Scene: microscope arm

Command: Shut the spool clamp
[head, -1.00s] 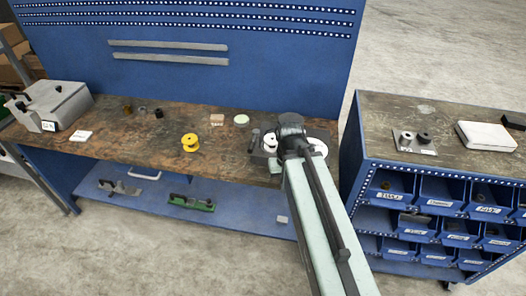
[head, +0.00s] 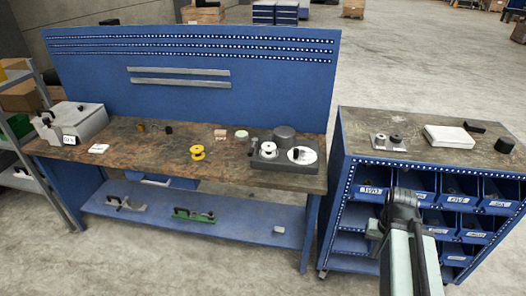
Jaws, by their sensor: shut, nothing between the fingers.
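A dark grey device (head: 285,167) stands at the right end of the workbench. It carries a white spool (head: 269,149), a white disc (head: 302,156) and a dark round part (head: 284,134) behind them. A small dark upright piece (head: 254,146) stands at its left edge; I cannot tell whether this is the spool clamp or how far it is open. My gripper (head: 374,229) is at the lower right, in front of the blue bin cabinet and well apart from the device. It is shut and empty; its fingertips are small and partly hidden by my arm.
A yellow spool (head: 197,153) stands on the workbench (head: 150,150), with a grey box (head: 72,122) at its left end. The bin cabinet (head: 345,185) bears a small plate with two round parts (head: 388,143) and a white case (head: 449,137). A floor gap separates bench and cabinet.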

